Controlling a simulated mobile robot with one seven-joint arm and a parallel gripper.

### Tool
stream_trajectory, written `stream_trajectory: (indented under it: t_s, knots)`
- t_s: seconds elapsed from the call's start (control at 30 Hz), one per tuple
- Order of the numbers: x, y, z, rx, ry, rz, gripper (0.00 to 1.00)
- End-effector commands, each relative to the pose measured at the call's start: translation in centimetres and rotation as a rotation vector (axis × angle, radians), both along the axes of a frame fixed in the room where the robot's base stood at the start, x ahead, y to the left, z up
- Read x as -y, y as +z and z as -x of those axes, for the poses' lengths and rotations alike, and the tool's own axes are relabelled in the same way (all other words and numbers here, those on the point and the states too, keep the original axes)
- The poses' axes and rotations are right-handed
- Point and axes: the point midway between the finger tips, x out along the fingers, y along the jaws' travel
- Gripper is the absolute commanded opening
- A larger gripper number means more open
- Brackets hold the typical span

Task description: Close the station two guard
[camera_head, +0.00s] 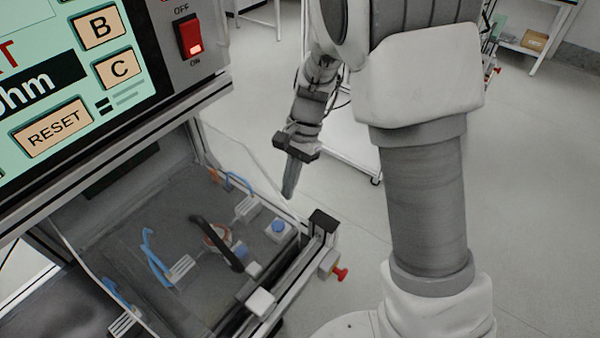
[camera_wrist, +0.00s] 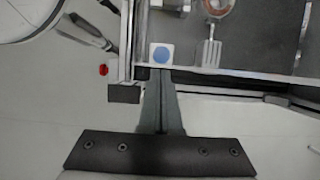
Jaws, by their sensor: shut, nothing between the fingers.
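The test station's bay (camera_head: 185,300) is at the lower left of the head view, below the control panel. A dark bar-shaped handle (camera_head: 217,243) crosses in front of a copper-ringed stator (camera_head: 214,234); it may belong to a clear guard, whose outline and position I cannot make out. A blue button (camera_head: 278,228) on a white block is near the bay's right edge. It also shows in the wrist view (camera_wrist: 162,54), close by my fingertips. My gripper (camera_head: 289,194) is shut and empty, pointing down above the bay's right edge. Its fingers (camera_wrist: 162,78) are together.
The control panel (camera_head: 60,90) with a red switch (camera_head: 189,36) overhangs the bay. Blue cables (camera_head: 153,258) and white connectors (camera_head: 181,268) lie inside. A red knob (camera_head: 341,274) sticks out at the front right corner. Open floor (camera_head: 345,215) lies to the right.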

Motion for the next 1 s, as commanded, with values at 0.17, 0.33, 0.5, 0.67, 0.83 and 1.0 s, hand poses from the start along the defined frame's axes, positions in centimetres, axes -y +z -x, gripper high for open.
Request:
stream_trajectory:
  t_s: [0.17, 0.33, 0.5, 0.67, 0.83, 1.0]
  knots:
    - [-3.8, 0.2, 4.9, -0.003, 0.009, -0.003, 0.00]
    - [-7.5, 0.2, 9.8, -0.003, 0.009, -0.001, 0.00]
    - [-11.1, 0.2, 14.5, -0.003, 0.009, -0.001, 0.00]
    - [-14.1, 0.2, 18.4, -0.004, 0.008, 0.000, 0.00]
    - [-16.6, 0.2, 21.5, -0.003, 0.007, -0.001, 0.00]
    - [-18.2, 0.1, 23.4, -0.003, 0.004, 0.000, 0.00]
